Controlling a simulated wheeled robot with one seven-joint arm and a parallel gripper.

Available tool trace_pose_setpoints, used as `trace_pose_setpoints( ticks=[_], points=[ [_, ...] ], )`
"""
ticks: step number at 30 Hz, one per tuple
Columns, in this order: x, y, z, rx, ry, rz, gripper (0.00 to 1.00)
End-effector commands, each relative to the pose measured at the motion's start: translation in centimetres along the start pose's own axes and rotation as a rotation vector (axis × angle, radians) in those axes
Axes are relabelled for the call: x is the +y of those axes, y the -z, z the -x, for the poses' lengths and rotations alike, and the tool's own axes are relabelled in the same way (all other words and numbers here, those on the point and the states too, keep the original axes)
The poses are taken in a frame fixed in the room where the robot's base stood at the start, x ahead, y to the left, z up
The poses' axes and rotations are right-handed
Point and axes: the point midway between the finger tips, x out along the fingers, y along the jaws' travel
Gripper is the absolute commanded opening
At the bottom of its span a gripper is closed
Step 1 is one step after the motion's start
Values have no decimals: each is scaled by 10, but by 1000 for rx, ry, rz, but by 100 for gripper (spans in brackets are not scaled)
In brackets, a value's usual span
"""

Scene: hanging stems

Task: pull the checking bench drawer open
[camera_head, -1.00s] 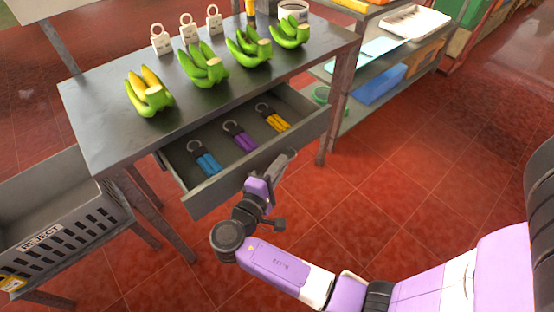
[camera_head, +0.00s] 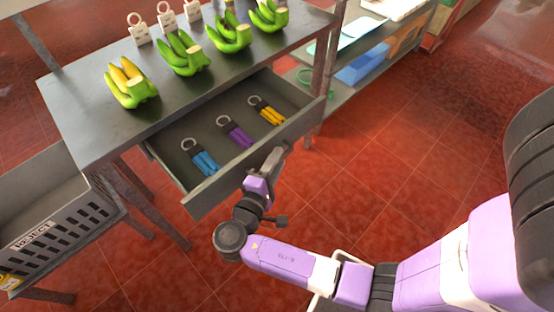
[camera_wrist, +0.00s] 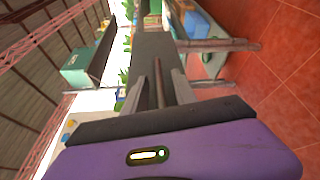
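The checking bench (camera_head: 85,115) is a dark metal table. Its grey drawer (camera_head: 300,124) is pulled well out, with blue, purple and yellow-handled tools lying inside. My gripper (camera_head: 271,160) is at the outer face of the drawer front, right of its middle. In the wrist view, my gripper's two grey fingers (camera_wrist: 160,88) lie on either side of the brown handle bar (camera_wrist: 159,84). The fingers hold the bar between them, though their exact contact is hard to see. In the head view the arm hides the handle.
Several green banana bunches (camera_head: 184,55) and white tags (camera_head: 139,30) stand on the bench top. A grey reject crate (camera_head: 62,225) is at the left. A shelf with a blue bin (camera_head: 362,68) stands at the back right. The red floor (camera_head: 370,170) right of the drawer is clear.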

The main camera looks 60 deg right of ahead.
Motion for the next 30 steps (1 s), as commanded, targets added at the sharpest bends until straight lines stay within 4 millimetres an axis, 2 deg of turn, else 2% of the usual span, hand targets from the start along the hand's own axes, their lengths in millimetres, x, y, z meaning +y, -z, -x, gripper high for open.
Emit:
trace_pose_setpoints(
  ticks=[10,21,25,30],
  points=[
    [1,0,4,-1,-1,-1,32],
    [0,1,59,0,-1,-1,32],
    [0,1,72,0,-1,-1,32],
    [0,0,78,-2,-1,-1,32]
  ],
)
